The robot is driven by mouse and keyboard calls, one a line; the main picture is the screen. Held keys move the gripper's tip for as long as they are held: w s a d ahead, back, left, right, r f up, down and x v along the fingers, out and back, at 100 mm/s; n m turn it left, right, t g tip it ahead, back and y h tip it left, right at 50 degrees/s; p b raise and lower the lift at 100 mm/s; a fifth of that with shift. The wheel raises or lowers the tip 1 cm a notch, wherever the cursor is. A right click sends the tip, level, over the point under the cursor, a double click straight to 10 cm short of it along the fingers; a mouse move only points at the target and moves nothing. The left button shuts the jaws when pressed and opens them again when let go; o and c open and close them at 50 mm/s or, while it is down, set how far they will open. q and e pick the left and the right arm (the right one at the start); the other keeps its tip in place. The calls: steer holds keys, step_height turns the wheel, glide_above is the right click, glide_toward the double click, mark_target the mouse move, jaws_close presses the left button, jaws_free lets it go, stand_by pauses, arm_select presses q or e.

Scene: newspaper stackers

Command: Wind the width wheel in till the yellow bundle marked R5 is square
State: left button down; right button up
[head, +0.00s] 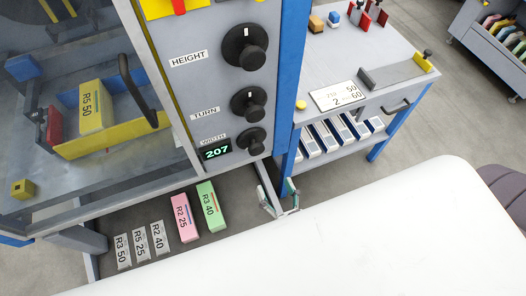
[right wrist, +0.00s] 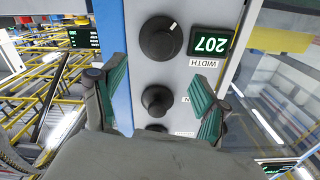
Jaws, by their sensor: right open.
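The width wheel (head: 251,140), a black knob, is the lowest of three on the machine's grey panel. It also shows at the top of the right wrist view (right wrist: 160,38). The green display (head: 216,152) beside it reads 207. The yellow bundle marked R5 50 (head: 90,107) lies inside the machine behind a clear pane, between a red block (head: 56,122) and a yellow plate (head: 110,142). I cannot tell if it is square. My right gripper (head: 278,196) is open and empty, below and right of the wheel, apart from it. My left gripper is not in view.
The height wheel (head: 245,48) and turn wheel (head: 248,103) sit above. A blue post (head: 288,80) stands right of the panel. Pink (head: 186,217) and green (head: 210,206) bundles and several grey labelled pieces lie below. A side table (head: 385,58) stands right.

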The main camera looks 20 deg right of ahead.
mark_target(257, 152)
steer(key=w+n, duration=0.1)
steer(key=w, duration=0.3)
steer(key=w+n+p, duration=0.1)
steer(key=w, duration=0.8)
steer(key=shift+w+a+f+n+p, duration=0.2)
steer(key=shift+a+n+p, duration=0.1)
steer(key=shift+n+p, duration=0.1)
steer(key=c, duration=1.2)
steer(key=shift+o, duration=0.2)
steer(key=shift+m, duration=0.5)
